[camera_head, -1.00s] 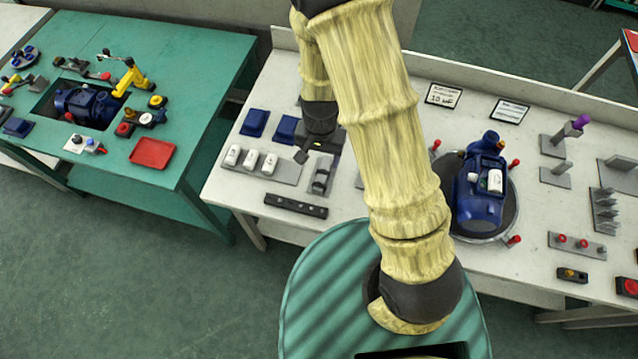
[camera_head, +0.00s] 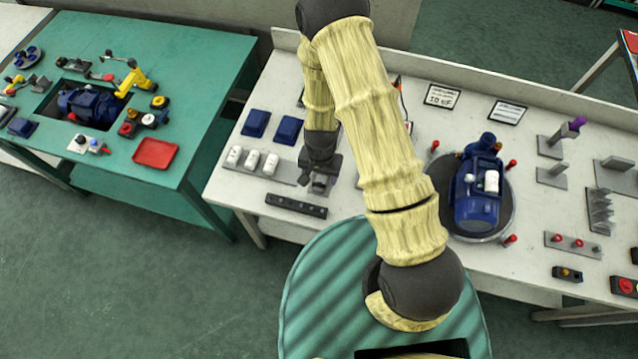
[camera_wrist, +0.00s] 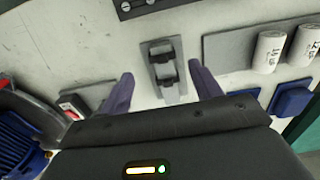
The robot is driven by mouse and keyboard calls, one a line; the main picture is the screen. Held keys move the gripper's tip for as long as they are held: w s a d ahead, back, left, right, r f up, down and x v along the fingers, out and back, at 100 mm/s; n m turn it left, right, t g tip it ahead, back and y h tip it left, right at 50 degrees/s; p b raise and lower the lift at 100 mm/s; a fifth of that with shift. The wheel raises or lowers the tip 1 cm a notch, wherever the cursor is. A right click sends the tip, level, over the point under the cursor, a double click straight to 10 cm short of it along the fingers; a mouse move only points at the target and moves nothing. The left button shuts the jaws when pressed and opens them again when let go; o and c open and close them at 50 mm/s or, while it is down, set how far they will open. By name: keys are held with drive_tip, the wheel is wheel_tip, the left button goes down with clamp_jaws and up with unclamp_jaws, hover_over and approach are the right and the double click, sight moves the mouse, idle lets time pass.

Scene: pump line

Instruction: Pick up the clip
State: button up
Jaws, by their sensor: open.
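The clip (camera_wrist: 165,71) is a small dark piece on a grey holder plate (camera_wrist: 176,47), seen ahead of my gripper in the wrist view. My gripper (camera_wrist: 160,80) is open, with its two dark fingers spread to the left and right of the holder. No contact between fingers and clip can be seen. In the head view my gripper (camera_head: 319,182) hangs over the near left part of the white table, beside the white cylinders. There it hides most of the clip.
White cylinders (camera_wrist: 268,52) stand on a grey plate close to one finger. A dark bar (camera_head: 296,206) lies near the table's front edge. Blue blocks (camera_head: 289,130) lie behind. A blue pump (camera_head: 478,200) stands on a round plate to the right.

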sight(319, 182)
drive_tip(key=shift+f, duration=0.1)
drive_tip(key=shift+w+a+f+p, duration=0.1)
drive_tip(key=shift+w+f+p, duration=0.05)
drive_tip(key=shift+f+p, duration=0.45)
drive_tip(key=shift+w+f+p, duration=0.1)
drive_tip(key=shift+f+p, duration=0.35)
drive_tip(key=shift+f, duration=1.45)
drive_tip(key=shift+w, duration=0.1)
drive_tip(key=shift+c, duration=0.4)
drive_tip(key=c, duration=1)
